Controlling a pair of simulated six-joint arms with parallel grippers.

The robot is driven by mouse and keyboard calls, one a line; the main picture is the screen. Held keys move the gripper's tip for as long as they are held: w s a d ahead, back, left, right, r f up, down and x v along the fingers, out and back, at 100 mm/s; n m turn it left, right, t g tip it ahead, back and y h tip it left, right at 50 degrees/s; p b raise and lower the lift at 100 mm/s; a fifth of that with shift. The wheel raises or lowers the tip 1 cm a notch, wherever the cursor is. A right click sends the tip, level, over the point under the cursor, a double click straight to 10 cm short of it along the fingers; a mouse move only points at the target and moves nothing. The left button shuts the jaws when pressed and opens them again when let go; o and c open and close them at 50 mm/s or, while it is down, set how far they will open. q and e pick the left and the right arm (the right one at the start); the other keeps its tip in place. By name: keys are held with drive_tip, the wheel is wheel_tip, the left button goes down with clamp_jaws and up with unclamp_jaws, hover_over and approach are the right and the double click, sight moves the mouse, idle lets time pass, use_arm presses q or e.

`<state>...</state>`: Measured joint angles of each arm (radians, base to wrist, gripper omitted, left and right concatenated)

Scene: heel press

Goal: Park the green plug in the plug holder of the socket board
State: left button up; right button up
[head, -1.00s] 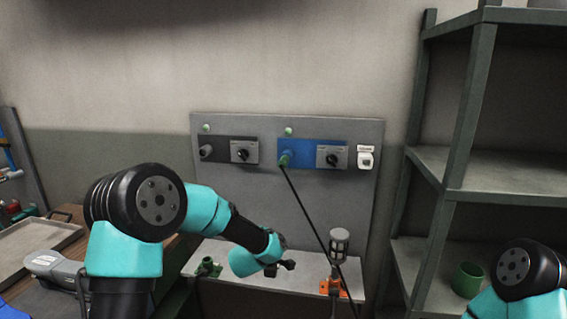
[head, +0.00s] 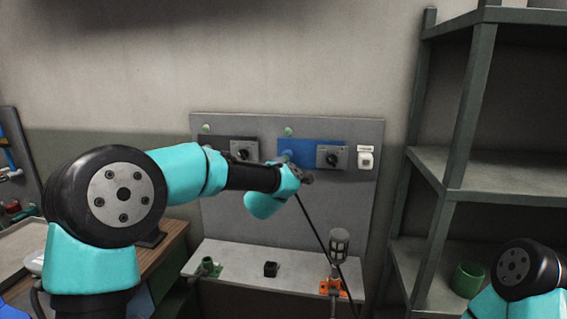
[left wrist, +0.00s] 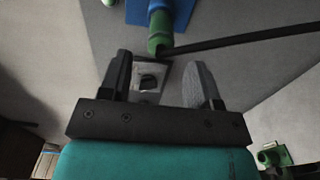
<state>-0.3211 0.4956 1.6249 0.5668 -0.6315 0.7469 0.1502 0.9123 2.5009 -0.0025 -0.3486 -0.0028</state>
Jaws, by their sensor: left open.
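The green plug (left wrist: 158,42) sits in the socket of the blue panel (left wrist: 135,10), its black cable (left wrist: 240,38) leading off to the right in the left wrist view. In the head view the blue panel (head: 300,147) shows, but my left gripper (head: 303,176) hides the plug. My left gripper (left wrist: 161,82) is open and empty, just short of the plug, fingers on either side below it in the picture. A small black block (head: 270,269) on the ledge of the socket board (head: 230,220) may be the plug holder. My right gripper is out of view.
A green fitting (head: 207,267) stands left on the ledge, and a grey-topped device with an orange base (head: 339,245) stands right, the cable running past it. A dark shelf rack (head: 470,165) with a green cup (head: 468,279) is at right.

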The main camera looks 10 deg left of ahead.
use_arm(q)
drive_tip(key=shift+w, duration=0.15)
drive_tip(key=shift+w+f, duration=0.1)
drive_tip(key=shift+w, duration=4.15)
drive_tip(key=shift+a, duration=0.1)
drive_tip(key=shift+w, duration=0.1)
drive_tip(key=shift+c, duration=0.2)
clamp_jaws()
